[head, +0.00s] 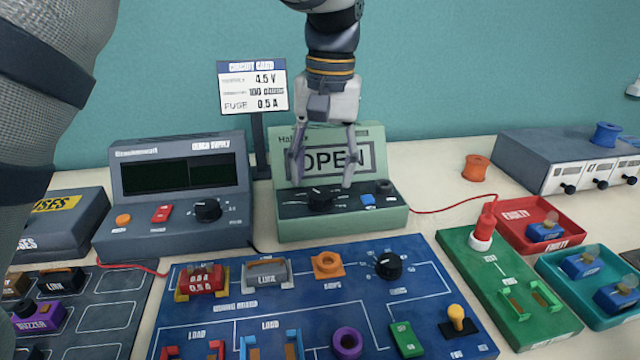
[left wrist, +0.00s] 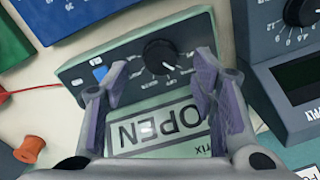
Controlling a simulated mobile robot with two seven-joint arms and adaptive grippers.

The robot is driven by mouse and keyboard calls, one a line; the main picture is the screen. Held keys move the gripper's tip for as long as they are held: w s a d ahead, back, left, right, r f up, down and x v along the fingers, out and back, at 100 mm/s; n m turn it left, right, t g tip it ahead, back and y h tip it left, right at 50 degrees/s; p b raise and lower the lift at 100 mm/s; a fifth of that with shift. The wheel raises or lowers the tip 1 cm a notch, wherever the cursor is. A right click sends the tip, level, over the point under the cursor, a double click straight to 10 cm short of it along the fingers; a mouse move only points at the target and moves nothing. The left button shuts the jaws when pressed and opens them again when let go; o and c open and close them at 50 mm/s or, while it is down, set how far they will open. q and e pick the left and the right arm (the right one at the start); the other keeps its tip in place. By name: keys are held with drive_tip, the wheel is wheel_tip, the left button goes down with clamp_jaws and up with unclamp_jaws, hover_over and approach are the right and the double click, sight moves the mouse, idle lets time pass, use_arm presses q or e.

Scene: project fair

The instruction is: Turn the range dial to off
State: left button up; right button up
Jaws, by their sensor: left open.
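The green multimeter (head: 407,215) stands on the table, its screen reading "OPEN". Its black range dial (head: 320,199) sits on the dark front panel. The dial also shows in the left wrist view (left wrist: 160,56), where the meter appears upside down. A white pointer mark shows on the dial, turned toward the upper left in the head view; the labels around it are too small to read. My left gripper (head: 322,170) points down in front of the meter's screen, open and empty. In the left wrist view its fingers (left wrist: 160,88) straddle the line to the dial. My right gripper is not in view.
A blue power supply (head: 130,238) stands close to the left of the meter. A blue circuit board (head: 290,312) lies in front. A blue button (head: 367,199) and black socket (head: 384,187) sit right of the dial.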

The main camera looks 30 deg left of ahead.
sight(321, 194)
use_arm(q)
drive_tip(key=shift+a+f, duration=0.15)
drive_tip(key=shift+f, duration=1.8)
drive_tip(key=c, duration=1.1)
drive_tip(key=shift+c, duration=0.2)
drive_tip(key=shift+r+m, duration=0.1)
drive_tip(key=shift+m, duration=0.2)
drive_tip(key=m, duration=0.2)
drive_tip(key=shift+m, duration=2.1)
